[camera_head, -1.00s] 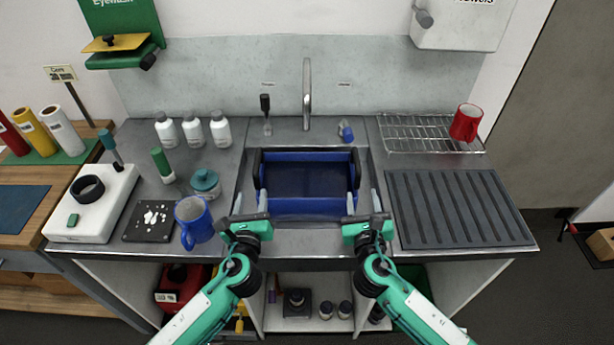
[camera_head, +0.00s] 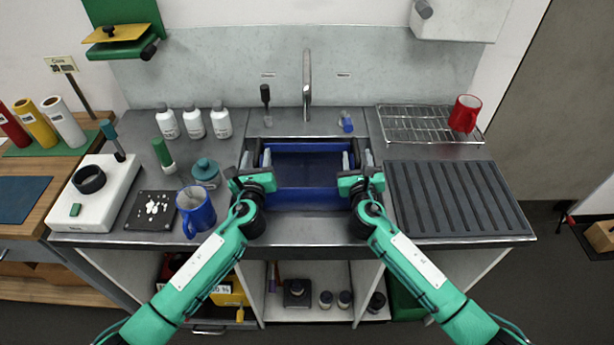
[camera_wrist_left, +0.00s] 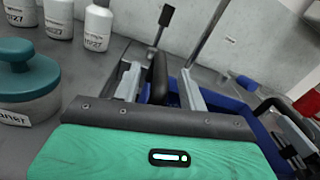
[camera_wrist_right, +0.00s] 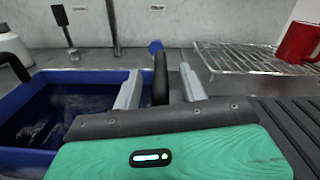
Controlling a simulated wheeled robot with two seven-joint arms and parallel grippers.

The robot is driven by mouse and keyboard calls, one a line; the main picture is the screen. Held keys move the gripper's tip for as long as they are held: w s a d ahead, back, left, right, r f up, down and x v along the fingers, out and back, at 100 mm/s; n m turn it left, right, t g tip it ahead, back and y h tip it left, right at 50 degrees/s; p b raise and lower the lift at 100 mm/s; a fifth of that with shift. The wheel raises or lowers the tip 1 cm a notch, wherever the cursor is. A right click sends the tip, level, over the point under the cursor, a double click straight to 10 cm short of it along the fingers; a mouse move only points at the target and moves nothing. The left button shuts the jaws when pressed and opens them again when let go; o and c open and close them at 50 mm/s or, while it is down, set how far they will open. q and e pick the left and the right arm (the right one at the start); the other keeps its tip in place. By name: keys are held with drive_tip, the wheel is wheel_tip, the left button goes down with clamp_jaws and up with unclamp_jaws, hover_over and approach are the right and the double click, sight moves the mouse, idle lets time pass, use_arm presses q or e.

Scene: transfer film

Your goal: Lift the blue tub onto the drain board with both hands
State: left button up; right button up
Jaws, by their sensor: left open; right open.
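The blue tub (camera_head: 308,195) sits in the sink basin, with dark handles at its left and right ends; it also shows in the right wrist view (camera_wrist_right: 40,75). My left gripper (camera_head: 257,160) is open at the tub's left end; in the left wrist view its fingers (camera_wrist_left: 160,85) stand on either side of the dark handle. My right gripper (camera_head: 356,160) is open at the right end; in the right wrist view its fingers (camera_wrist_right: 160,88) stand either side of the other handle (camera_wrist_right: 160,75). The dark ribbed drain board (camera_head: 450,200) lies right of the sink, empty.
A wire rack (camera_head: 420,125) with a red mug (camera_head: 465,114) stands behind the drain board. The faucet (camera_head: 307,85) rises behind the tub. A blue mug (camera_head: 196,210), a teal-lidded jar (camera_head: 205,172) and white bottles (camera_head: 194,123) stand left of the sink.

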sight(259, 138)
use_arm(q)
drive_tip(key=shift+w, duration=1.4)
use_arm(e)
drive_tip(key=shift+w, duration=1.45)
use_arm(q)
clamp_jaws()
use_arm(e)
clamp_jaws()
use_arm(q)
drive_tip(key=shift+r, duration=0.3)
use_arm(e)
drive_tip(key=shift+r, duration=0.3)
use_arm(q)
drive_tip(key=shift+w, duration=0.15)
use_arm(e)
drive_tip(key=shift+w, duration=0.1)
